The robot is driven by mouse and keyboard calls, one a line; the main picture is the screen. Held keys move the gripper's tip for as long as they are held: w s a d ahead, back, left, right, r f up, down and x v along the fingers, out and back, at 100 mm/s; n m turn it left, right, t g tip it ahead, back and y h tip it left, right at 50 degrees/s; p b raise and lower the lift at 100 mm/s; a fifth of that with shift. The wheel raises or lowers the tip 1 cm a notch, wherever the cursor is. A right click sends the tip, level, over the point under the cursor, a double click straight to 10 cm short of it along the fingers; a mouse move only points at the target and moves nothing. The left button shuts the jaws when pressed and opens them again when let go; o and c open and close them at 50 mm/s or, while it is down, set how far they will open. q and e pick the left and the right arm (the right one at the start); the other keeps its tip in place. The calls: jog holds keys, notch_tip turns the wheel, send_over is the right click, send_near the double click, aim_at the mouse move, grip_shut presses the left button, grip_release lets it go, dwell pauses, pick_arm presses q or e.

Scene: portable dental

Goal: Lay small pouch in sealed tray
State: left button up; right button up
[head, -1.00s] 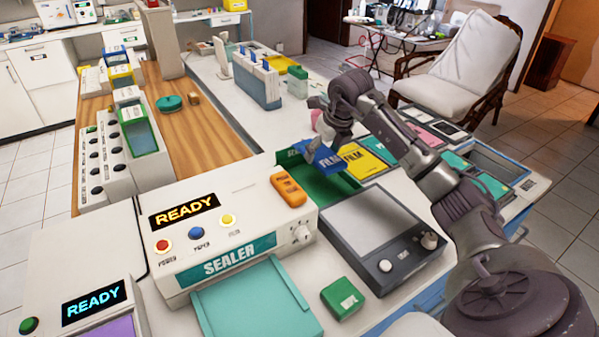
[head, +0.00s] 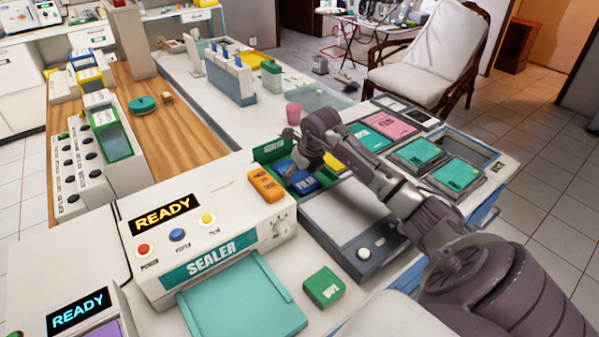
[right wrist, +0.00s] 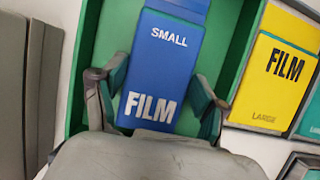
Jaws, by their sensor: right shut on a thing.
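The small pouch is a blue packet (head: 305,183) marked SMALL FILM in the right wrist view (right wrist: 165,65). It is inside the green sealed tray (head: 268,152), whose green walls and floor surround it in the right wrist view (right wrist: 90,40). My right gripper (head: 290,160) reaches down into the tray. In the right wrist view its two fingers (right wrist: 160,88) are on either side of the pouch, shut on it. The pouch looks nearly flat; whether it touches the tray floor is hard to tell. My left gripper is not in view.
The sealer (head: 210,225) with an orange item (head: 266,186) on top stands left of the tray. A grey device (head: 350,228) is in front. A yellow film packet (right wrist: 275,65) lies right of the tray. A pink cup (head: 293,113) stands behind.

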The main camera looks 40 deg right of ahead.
jog(key=o, duration=0.9)
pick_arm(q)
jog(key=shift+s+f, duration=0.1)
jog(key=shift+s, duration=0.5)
pick_arm(e)
jog(key=o, duration=0.4)
jog(key=shift+r, duration=0.15)
jog(key=shift+s+r, duration=0.1)
jog(key=shift+r, duration=0.2)
pick_arm(q)
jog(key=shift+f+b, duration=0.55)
jog(key=shift+b, duration=0.1)
pick_arm(e)
jog(key=v, duration=1.1)
jog(key=shift+s+a+r, duration=0.1)
jog(key=shift+s, duration=0.05)
